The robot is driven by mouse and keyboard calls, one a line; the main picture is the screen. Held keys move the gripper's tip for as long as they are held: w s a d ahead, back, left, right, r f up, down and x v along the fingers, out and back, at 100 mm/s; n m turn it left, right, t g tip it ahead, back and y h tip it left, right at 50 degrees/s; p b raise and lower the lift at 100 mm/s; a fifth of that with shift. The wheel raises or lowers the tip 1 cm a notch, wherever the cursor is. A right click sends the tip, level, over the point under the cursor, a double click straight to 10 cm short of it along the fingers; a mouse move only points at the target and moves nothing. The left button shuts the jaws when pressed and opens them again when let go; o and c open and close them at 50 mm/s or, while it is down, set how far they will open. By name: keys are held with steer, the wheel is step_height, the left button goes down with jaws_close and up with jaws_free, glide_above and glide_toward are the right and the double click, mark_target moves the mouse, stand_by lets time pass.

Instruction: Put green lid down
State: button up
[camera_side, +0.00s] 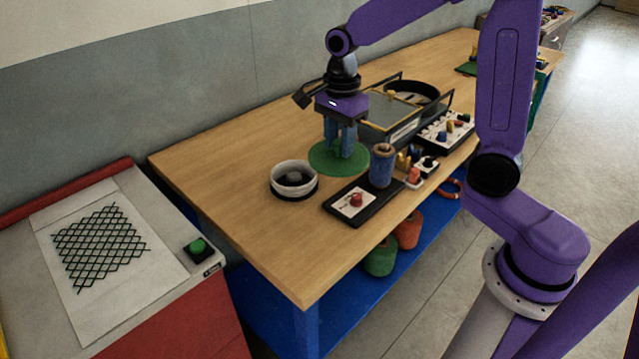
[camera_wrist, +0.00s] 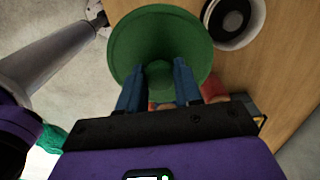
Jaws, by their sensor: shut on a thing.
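The green lid (camera_side: 324,158) is a flat round disc over the wooden table, between the white pot and the blue spool in the side view. It also shows in the wrist view (camera_wrist: 160,28), where its knob (camera_wrist: 158,70) sits between my fingertips. My gripper (camera_side: 340,152) points down with its blue fingers shut on the lid; it also shows in the wrist view (camera_wrist: 158,78). In the side view I cannot tell whether the lid touches the table. The knob is hidden there by the fingers.
A white round pot (camera_side: 294,176) with a dark inside stands just left of the lid. A blue spool (camera_side: 382,166) stands close on the right, by a black tray (camera_side: 376,208). A glass-topped box (camera_side: 392,122) is behind. The table's left part (camera_side: 225,165) is clear.

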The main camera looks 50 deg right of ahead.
steer(key=s+a+f, duration=0.2)
steer(key=s+a, duration=0.1)
steer(key=s, duration=0.4)
steer(key=s+a+f, duration=0.1)
steer(key=s+a, duration=0.1)
steer(key=s, duration=0.5)
steer(key=w+a+f, duration=0.1)
steer(key=w+f, duration=0.2)
steer(key=w, duration=0.1)
steer(key=w+a+f, duration=0.1)
steer(key=w+f, duration=0.2)
steer(key=w, duration=0.1)
steer(key=w+a+f, duration=0.2)
steer(key=w+f, duration=0.1)
steer(key=w, duration=0.1)
steer(key=shift+w+a+f, duration=0.1)
steer(key=shift+w+f, duration=0.05)
steer(key=shift+f, duration=0.1)
steer(key=shift+w+a+f, duration=0.1)
steer(key=shift+w+f, duration=0.2)
steer(key=shift+f, duration=1.55)
steer(key=shift+f, duration=0.15)
steer(key=o, duration=1)
